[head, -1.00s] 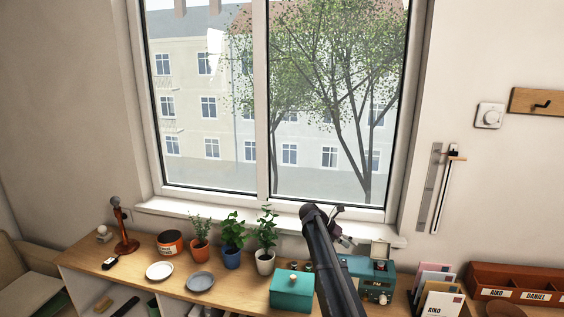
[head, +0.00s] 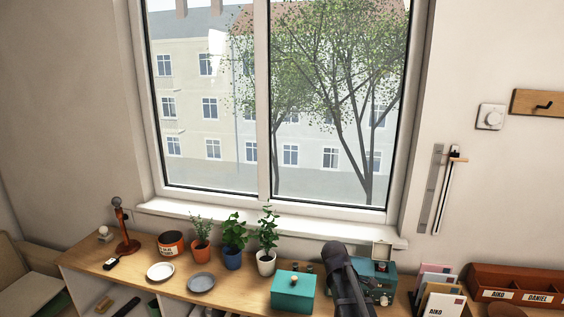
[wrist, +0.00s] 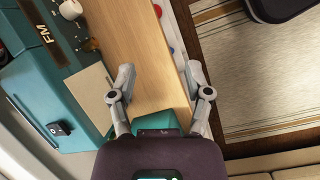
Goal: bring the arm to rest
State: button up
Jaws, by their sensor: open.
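My gripper (wrist: 160,88) is open and empty in the wrist view, its two grey fingers spread apart above the wooden counter top. Nothing is between the fingertips. In the head view my dark arm rises from the bottom edge, right of the middle, in front of the teal radio. The gripper itself cannot be made out there.
The teal radio (head: 381,283) stands close by and fills the left of the wrist view (wrist: 40,95). A teal box (head: 293,292), potted plants (head: 234,240) and letters (head: 440,300) stand along the counter (head: 135,268). A striped rug (wrist: 245,75) lies below.

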jog(key=s+a+f+m+t+y, duration=0.1)
jog(key=s+a+m+y, duration=0.3)
jog(key=s+m, duration=0.7)
jog(key=shift+s+a+f, duration=0.2)
jog(key=shift+s+a, duration=0.15)
jog(key=shift+s, duration=0.75)
